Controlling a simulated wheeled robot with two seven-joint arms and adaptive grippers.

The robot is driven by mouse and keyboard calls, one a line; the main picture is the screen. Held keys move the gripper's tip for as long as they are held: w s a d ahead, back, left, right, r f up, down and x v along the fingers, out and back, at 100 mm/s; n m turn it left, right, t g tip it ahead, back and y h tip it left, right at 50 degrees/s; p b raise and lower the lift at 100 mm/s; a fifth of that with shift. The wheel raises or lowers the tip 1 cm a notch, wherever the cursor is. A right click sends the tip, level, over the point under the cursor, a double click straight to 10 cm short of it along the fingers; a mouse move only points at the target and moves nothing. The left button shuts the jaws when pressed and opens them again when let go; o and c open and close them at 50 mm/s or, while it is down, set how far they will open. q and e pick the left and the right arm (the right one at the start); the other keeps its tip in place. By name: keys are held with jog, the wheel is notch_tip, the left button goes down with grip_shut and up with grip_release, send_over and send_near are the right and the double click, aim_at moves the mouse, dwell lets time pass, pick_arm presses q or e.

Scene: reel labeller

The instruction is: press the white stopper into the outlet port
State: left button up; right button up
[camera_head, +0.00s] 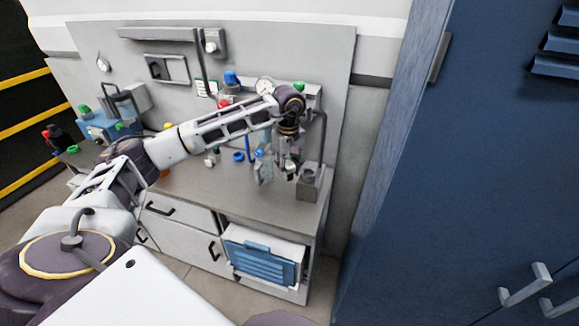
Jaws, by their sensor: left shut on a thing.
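My left arm reaches across the bench from the left, and my left gripper (288,170) points down near the bench's right end. It is shut on a small pale piece (291,177), which looks like the white stopper; the fingers hide most of it. Just right of the gripper stands a grey block (308,188) with a dark round opening on top, which looks like the outlet port. The stopper appears beside the block, apart from the opening; the exact gap is too small to tell. My right gripper is not in view.
The grey bench (240,190) carries a blue ring (238,156) and small blue and white parts. A pressure gauge (265,86) and pipes are at the back panel. A blue box (98,127) stands at left. A tall blue cabinet (470,170) closes off the right.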

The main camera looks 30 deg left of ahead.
pick_arm(q)
jog(key=shift+s+n, duration=0.1)
jog(key=shift+n, duration=0.7)
jog(key=shift+n, duration=0.5)
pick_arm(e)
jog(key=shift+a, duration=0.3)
